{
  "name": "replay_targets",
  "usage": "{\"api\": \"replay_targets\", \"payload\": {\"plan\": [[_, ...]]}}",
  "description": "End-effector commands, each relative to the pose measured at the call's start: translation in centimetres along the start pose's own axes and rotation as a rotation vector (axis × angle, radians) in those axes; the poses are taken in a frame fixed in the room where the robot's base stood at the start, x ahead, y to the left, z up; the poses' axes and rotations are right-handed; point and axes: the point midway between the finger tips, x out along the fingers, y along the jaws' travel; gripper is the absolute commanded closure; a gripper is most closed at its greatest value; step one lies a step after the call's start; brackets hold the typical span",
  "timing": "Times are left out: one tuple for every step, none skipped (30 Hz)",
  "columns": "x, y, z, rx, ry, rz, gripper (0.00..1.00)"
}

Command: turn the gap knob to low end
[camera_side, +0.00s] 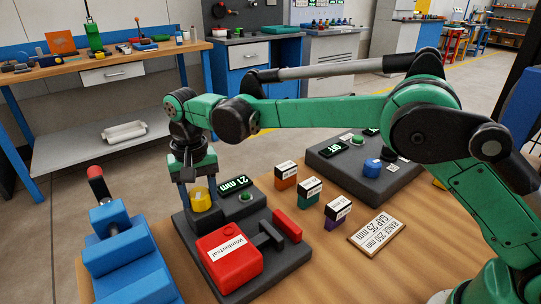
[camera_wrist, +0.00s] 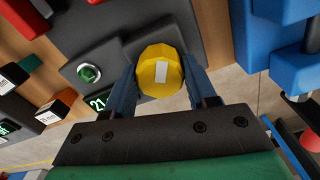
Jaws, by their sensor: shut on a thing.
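The yellow knob (camera_side: 201,201), which I take for the gap knob, stands on the dark base of the unit with the red block, beside a small display (camera_side: 235,184) reading 21 mm. In the wrist view the faceted yellow knob (camera_wrist: 160,67) has a pale rectangular mark on top. My gripper (camera_side: 198,188) points down over it, with a blue finger on each side. In the wrist view my gripper (camera_wrist: 161,75) is shut on the knob. Part of the knob's side is hidden by the fingers.
A red block (camera_side: 228,257) labelled Windertial stands in front of the knob. A blue machine (camera_side: 125,255) is at left. A second dark unit (camera_side: 365,170) with a blue knob (camera_side: 373,166), several small labelled boxes (camera_side: 309,192) and a card (camera_side: 377,231) lie to the right.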

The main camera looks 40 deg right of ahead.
Motion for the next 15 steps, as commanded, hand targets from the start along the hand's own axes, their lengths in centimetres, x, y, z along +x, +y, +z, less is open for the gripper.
{"api": "replay_targets", "payload": {"plan": [[-0.04, -0.03, 0.07, -0.045, -0.002, 0.0, 1.0], [-0.04, -0.03, 0.07, -0.074, -0.002, 0.0, 1.0], [-0.04, -0.03, 0.07, -0.112, -0.002, 0.0, 1.0], [-0.04, -0.03, 0.07, -0.14, -0.002, 0.0, 1.0], [-0.04, -0.03, 0.07, -0.169, -0.002, 0.0, 1.0], [-0.04, -0.03, 0.07, -0.207, -0.002, 0.0, 1.0], [-0.04, -0.03, 0.07, -0.235, -0.002, 0.0, 1.0], [-0.04, -0.03, 0.07, -0.263, -0.002, 0.0, 1.0], [-0.04, -0.03, 0.07, -0.302, -0.002, 0.0, 1.0], [-0.04, -0.03, 0.07, -0.33, -0.002, 0.0, 1.0], [-0.04, -0.03, 0.07, -0.358, -0.002, 0.0, 1.0], [-0.04, -0.03, 0.07, -0.397, -0.002, 0.0, 1.0], [-0.04, -0.03, 0.07, -0.425, -0.002, 0.0, 1.0], [-0.04, -0.03, 0.07, -0.453, -0.002, 0.0, 1.0], [-0.04, -0.03, 0.07, -0.492, -0.002, 0.0, 1.0]]}}
